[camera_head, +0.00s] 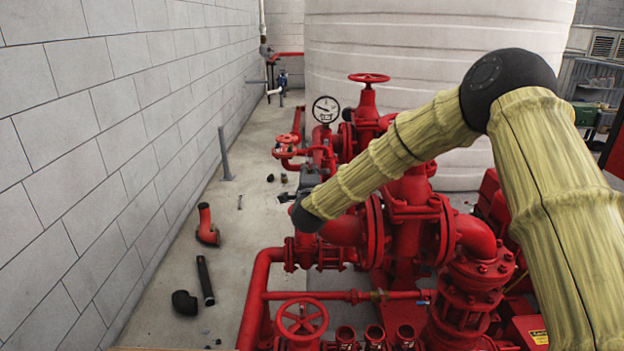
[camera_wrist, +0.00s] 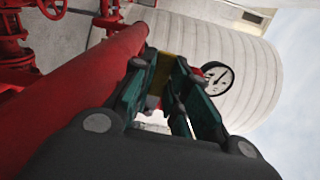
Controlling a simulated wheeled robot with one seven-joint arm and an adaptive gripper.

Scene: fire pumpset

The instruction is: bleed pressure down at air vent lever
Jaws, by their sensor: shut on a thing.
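My gripper (camera_wrist: 165,66) reaches in among the red pump piping, with dark green fingers seen close up in the wrist view. It is shut on a small yellow-brown piece (camera_wrist: 162,72) between the fingers, which I take to be the air vent lever. The fingers hide most of it, so its angle is unclear. In the head view my gripper (camera_head: 292,196) is a small dark shape at the end of my arm, and the lever cannot be made out. A pressure gauge (camera_head: 325,109) with a white dial stands behind; it also shows in the wrist view (camera_wrist: 217,79).
A thick red pipe (camera_wrist: 85,75) runs close along the left of my fingers. Red handwheels (camera_head: 369,78) and pump bodies crowd the right. A grey block wall (camera_head: 100,140) stands left. Loose pipe pieces (camera_head: 205,280) lie on the floor strip between.

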